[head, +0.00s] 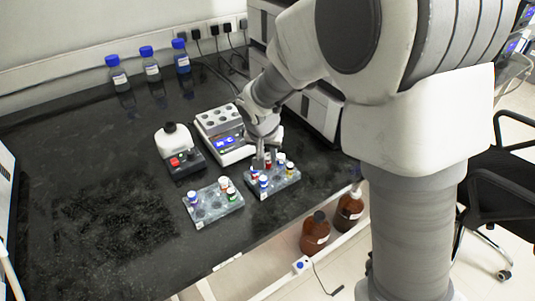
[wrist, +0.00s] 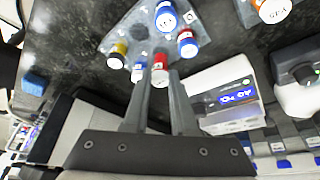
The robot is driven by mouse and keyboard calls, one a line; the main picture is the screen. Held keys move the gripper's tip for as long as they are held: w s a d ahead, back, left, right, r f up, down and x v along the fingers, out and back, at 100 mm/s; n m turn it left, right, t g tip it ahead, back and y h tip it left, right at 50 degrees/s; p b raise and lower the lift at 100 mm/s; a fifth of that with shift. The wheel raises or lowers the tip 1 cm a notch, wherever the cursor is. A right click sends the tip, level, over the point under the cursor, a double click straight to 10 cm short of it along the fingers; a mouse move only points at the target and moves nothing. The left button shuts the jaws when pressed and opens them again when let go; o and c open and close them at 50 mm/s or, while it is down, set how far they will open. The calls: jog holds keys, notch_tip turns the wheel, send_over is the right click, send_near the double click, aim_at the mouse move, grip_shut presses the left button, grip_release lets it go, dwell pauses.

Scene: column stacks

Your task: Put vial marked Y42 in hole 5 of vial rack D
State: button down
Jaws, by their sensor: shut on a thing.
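My gripper (wrist: 157,78) is shut on a red-capped vial (wrist: 159,66), at the right-hand rack; its mark is not readable. In the head view my gripper (head: 266,160) is over that rack (head: 274,186). The rack (wrist: 127,28) also holds blue-capped vials (wrist: 187,44) and a yellow-capped vial (wrist: 120,49). I cannot tell whether the held vial's base is still in a hole. The left-hand rack (head: 212,212) holds a green-capped vial (head: 231,192), blue-capped vial (head: 193,196) and red-and-white-capped vial (head: 223,183), with empty holes. Neither rack's letter is readable.
Behind the racks stand a white block heater (head: 226,135) with a lit display and a white-and-black device (head: 178,146). Blue-capped bottles (head: 151,64) line the wall. The dark bench is clear at left; its front edge runs close to the racks.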

jog(key=shift+f+b, duration=1.05)
jog(key=shift+b, duration=0.3)
dwell(0.9)
jog(key=c, duration=0.6)
grip_release()
jog(key=shift+c, duration=0.2)
jog(key=shift+o, duration=0.2)
jog(key=shift+o, duration=1.4)
jog(key=shift+r, duration=0.1)
jog(key=shift+r+p, duration=1.85)
jog(key=shift+r, duration=1.1)
